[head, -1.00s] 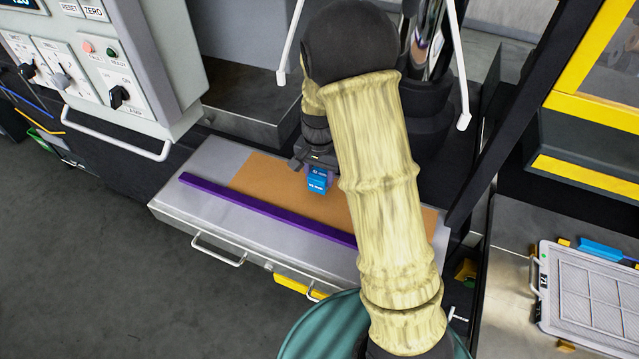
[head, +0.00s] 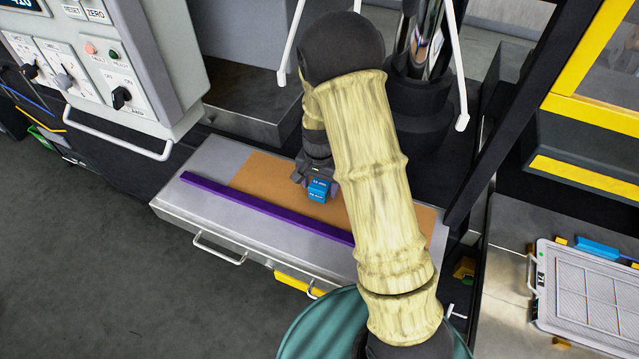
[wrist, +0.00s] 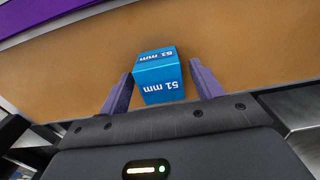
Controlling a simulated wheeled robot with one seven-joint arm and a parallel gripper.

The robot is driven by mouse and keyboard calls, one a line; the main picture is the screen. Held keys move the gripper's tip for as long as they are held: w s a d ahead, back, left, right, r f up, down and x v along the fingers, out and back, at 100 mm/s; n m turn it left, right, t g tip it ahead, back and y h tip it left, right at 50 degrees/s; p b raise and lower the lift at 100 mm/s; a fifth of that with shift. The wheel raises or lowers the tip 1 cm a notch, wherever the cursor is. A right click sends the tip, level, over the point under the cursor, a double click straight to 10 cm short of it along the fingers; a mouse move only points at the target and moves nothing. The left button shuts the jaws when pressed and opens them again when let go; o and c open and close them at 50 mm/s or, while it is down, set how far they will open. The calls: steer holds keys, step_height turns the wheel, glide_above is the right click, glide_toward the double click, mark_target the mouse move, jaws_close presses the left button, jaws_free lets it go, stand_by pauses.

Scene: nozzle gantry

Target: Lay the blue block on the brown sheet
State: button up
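The blue block (head: 319,190), marked "51 mm", rests on the brown sheet (head: 262,172), inside the sheet's edges. It also shows in the wrist view (wrist: 160,75), with the brown sheet (wrist: 255,45) around it. My gripper (head: 321,184) is low over the sheet at the block. In the wrist view the two purple fingers of my gripper (wrist: 162,72) stand on either side of the block, with gaps showing between fingers and block, so it is open. The block's underside is hidden.
A purple bar (head: 265,210) lies along the front of the grey bench (head: 175,205), over the sheet's front edge. A control panel (head: 110,75) stands at the left. A framed filter tray (head: 580,290) lies at the right. My arm covers the sheet's right part.

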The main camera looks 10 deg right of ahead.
mark_target(320, 184)
step_height(320, 184, up, 12)
steer(key=b, duration=0.2)
steer(key=shift+r+b, duration=0.15)
steer(key=shift+b, duration=0.2)
stand_by(0.6)
steer(key=s+d+n+t, duration=0.2)
steer(key=s+n, duration=0.5)
steer(key=s, duration=0.9)
steer(key=shift+d+t, duration=0.2)
steer(key=shift+t, duration=0.1)
steer(key=shift+s, duration=0.1)
